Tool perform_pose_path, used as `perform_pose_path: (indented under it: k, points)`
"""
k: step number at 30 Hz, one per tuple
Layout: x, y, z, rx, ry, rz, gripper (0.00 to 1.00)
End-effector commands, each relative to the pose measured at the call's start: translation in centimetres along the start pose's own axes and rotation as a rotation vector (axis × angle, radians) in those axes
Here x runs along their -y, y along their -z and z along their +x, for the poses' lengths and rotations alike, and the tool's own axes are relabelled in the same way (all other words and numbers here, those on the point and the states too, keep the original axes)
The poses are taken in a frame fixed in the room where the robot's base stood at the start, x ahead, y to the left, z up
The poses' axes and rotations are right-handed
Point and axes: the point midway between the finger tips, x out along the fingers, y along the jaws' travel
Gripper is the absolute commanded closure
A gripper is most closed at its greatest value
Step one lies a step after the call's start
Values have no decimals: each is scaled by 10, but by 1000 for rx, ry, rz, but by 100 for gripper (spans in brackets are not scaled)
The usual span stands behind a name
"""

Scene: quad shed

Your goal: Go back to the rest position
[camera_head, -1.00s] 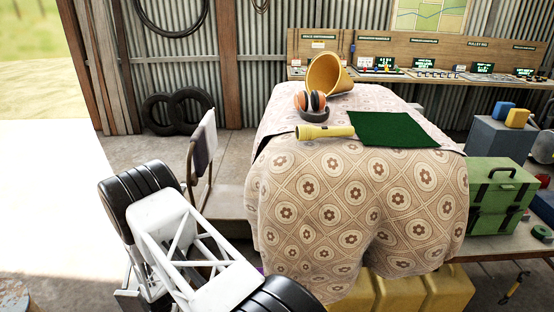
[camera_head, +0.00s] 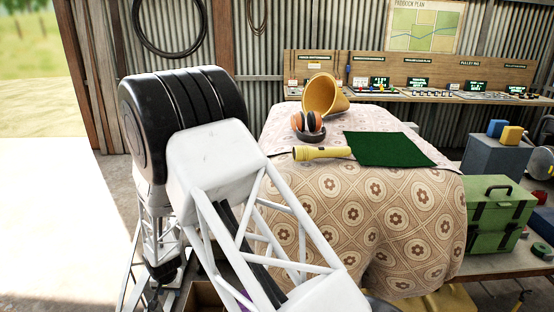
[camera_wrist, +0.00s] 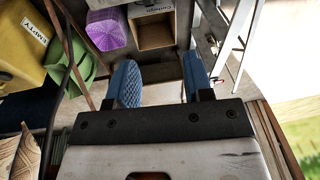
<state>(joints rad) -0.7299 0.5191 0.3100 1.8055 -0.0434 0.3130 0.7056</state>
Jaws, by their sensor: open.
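My gripper (camera_wrist: 160,85) shows in the wrist view with its two blue fingers apart and nothing between them. It hangs above a floor area with a cardboard box and a purple ribbed object beyond the fingertips. In the head view my white truss arm fills the lower left and centre, and the gripper itself is not visible there. The arm is left of the cloth-covered table (camera_head: 390,225) and covers part of its left side.
On the table are a yellow flashlight (camera_head: 322,153), orange headphones (camera_head: 308,124), a tipped yellow bucket (camera_head: 322,94) and a green mat (camera_head: 388,149). Green toolboxes (camera_head: 500,205) stand right. The wrist view shows a purple object (camera_wrist: 107,28), an open box (camera_wrist: 153,30) and a yellow bin (camera_wrist: 25,45).

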Motion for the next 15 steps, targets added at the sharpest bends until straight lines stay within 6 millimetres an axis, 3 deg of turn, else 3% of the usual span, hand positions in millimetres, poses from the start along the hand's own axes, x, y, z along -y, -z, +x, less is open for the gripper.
perform_pose_path:
  k: [3, 15]
  points:
    - [-11, 6, -34, -20, 10, -4, 53]
    - [-49, 10, -137, -82, 34, -27, 53]
